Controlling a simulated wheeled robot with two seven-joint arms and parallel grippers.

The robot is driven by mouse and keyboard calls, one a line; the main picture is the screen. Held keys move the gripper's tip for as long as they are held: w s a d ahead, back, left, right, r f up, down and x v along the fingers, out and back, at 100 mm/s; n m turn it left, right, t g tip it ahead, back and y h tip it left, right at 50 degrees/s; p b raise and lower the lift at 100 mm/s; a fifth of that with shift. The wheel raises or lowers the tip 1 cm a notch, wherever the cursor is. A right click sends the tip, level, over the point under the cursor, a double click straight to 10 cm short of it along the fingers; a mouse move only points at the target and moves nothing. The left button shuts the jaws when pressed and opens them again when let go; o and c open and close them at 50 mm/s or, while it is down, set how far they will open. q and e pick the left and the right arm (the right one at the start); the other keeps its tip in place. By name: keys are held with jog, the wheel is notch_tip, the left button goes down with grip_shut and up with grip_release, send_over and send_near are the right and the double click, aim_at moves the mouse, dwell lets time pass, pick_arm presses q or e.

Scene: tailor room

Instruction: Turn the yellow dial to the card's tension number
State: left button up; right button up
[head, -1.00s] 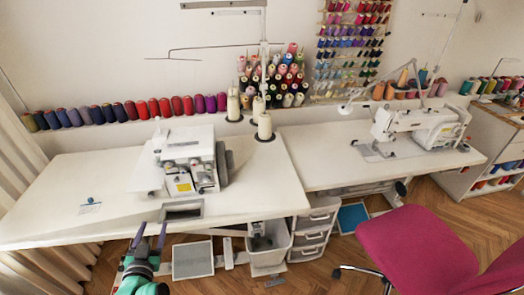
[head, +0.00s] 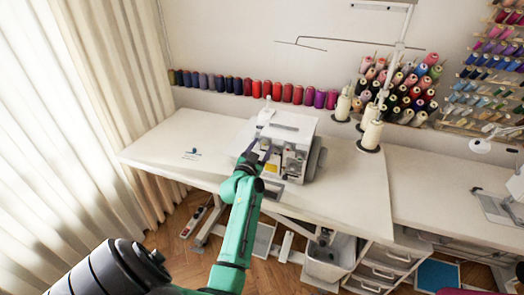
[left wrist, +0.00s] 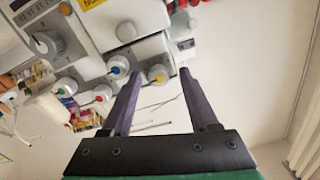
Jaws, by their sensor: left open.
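The white sewing machine (head: 292,130) stands on the table. In the left wrist view its dials show close up: the yellow dial (left wrist: 158,73), with the blue dial (left wrist: 118,65), red dial (left wrist: 103,93) and green dial (left wrist: 66,88) to its left. The number on the yellow dial is too small to read. My left gripper (head: 259,151) is open at the machine's front left; in the wrist view its fingertips (left wrist: 160,76) frame the yellow dial, and contact cannot be told. A small pale card (head: 190,156) with a dark blue spot lies on the table; its print is unreadable. My right gripper is out of view.
The white table (head: 160,140) is mostly clear left of the machine. Thread cones (head: 371,132) stand to its right, and a row of spools (head: 255,89) lines the back. Curtains (head: 95,100) hang at left. A bin (head: 327,262) is under the table.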

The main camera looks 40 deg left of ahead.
pick_arm(q)
jog(key=shift+r, duration=0.1)
jog(key=shift+d, duration=0.1)
jog(key=c, duration=0.8)
grip_shut()
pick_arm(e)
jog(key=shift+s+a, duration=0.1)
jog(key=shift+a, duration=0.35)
pick_arm(q)
jog(key=shift+n, duration=0.5)
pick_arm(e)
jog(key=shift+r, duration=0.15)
pick_arm(q)
jog(key=shift+n+p, duration=0.4)
jog(key=shift+n, duration=0.2)
jog(key=shift+n+p, duration=0.5)
jog(key=shift+n, duration=1.4)
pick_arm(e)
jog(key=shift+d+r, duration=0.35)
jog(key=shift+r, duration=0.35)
